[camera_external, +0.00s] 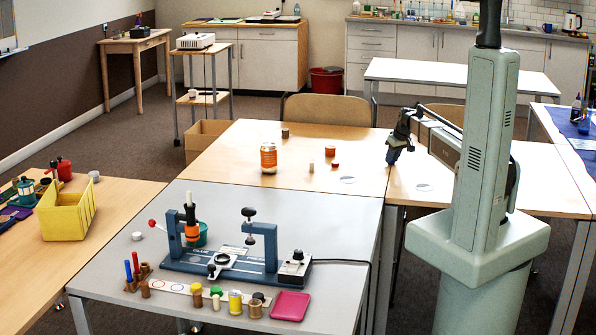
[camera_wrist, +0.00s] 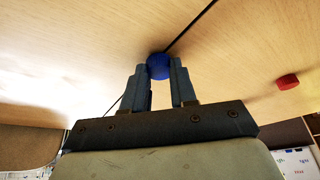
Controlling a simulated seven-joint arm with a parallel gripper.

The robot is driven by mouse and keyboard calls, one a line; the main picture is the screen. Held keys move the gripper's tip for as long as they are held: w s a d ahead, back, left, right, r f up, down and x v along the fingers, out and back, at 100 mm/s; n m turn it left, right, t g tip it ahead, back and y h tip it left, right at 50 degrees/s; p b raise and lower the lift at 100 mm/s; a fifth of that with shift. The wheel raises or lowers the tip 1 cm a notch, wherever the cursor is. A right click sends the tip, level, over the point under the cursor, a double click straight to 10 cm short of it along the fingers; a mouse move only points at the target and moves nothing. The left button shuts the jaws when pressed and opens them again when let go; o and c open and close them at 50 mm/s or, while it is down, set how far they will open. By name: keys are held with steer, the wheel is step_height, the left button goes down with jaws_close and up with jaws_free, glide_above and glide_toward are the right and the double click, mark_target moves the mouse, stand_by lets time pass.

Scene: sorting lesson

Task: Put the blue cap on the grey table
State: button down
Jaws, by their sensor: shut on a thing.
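My gripper (camera_wrist: 159,74) is shut on the blue cap (camera_wrist: 160,65), a round ribbed cap between the fingertips in the wrist view. In the external view my gripper (camera_external: 394,151) is over the wooden tables near the seam between them, on the right; the cap is too small to make out clearly there. The grey table (camera_external: 335,260) stands in the foreground, left of and nearer the camera than my gripper. It bears a blue fixture, pegs and small jars, with bare surface at its right side.
A red cap (camera_wrist: 288,81) lies on the wood in the wrist view. An orange-labelled jar (camera_external: 268,158) and small red and beige pieces stand on the wooden table (camera_external: 225,160). The blue fixture (camera_external: 225,262) and a magenta tray (camera_external: 290,306) occupy the grey table. A yellow bin (camera_external: 68,216) is at left.

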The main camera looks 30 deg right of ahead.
steer(key=c, duration=0.9)
jaws_free()
steer(key=shift+f, duration=0.1)
steer(key=v, duration=1.1)
steer(key=shift+r, duration=0.25)
steer(key=shift+o, duration=0.8)
steer(key=shift+s+r, duration=0.25)
steer(key=shift+r, duration=0.1)
